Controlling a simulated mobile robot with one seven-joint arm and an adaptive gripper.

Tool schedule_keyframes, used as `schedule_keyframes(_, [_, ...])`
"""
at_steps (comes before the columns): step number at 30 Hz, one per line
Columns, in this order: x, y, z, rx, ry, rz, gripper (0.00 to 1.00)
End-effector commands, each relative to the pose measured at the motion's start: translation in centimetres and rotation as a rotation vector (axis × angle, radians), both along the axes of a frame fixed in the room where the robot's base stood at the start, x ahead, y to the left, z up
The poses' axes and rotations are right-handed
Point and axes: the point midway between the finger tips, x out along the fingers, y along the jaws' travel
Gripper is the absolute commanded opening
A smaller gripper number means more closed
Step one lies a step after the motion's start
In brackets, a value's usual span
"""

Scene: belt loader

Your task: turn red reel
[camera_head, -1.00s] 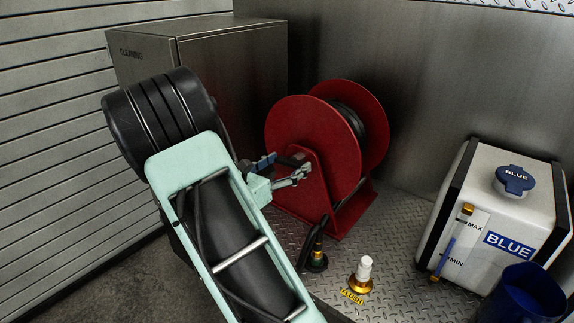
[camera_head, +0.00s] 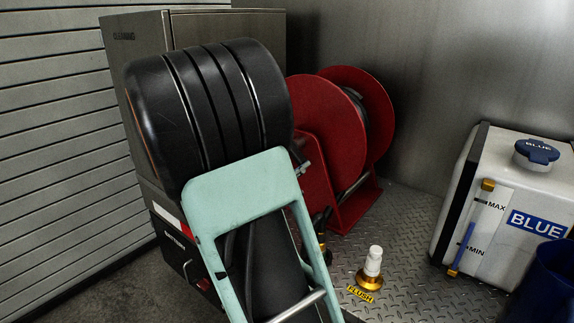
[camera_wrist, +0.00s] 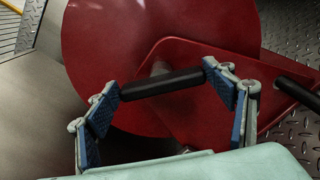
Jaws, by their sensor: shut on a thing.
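The red reel (camera_head: 326,122) stands on the tread-plate deck, with a dark hose wound between its two discs. Its red disc (camera_wrist: 105,70) fills much of the wrist view, beside a red bracket (camera_wrist: 225,65). A black crank handle (camera_wrist: 165,83) spans between the blue-padded fingertips of my gripper (camera_wrist: 162,86). My gripper is shut on this handle at the face of the reel. In the head view my arm hides most of the gripper and handle.
A grey cabinet (camera_head: 150,32) stands behind my arm at the left. A white tank marked BLUE (camera_head: 490,235) and a blue jug (camera_head: 540,285) stand at the right. A brass and white FLUSH fitting (camera_head: 372,265) rises from the deck in front of the reel.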

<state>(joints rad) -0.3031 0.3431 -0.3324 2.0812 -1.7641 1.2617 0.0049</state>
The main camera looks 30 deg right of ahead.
Motion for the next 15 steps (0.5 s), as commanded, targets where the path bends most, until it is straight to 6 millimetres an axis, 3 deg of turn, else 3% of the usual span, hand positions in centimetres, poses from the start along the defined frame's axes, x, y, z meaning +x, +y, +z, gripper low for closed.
schedule_keyframes(1, [-0.04, -0.02, -0.83, 0.016, -0.050, 0.000, 0.32])
schedule_keyframes(15, [-0.24, -0.10, -1.12, 0.156, -0.452, 0.000, 0.32])
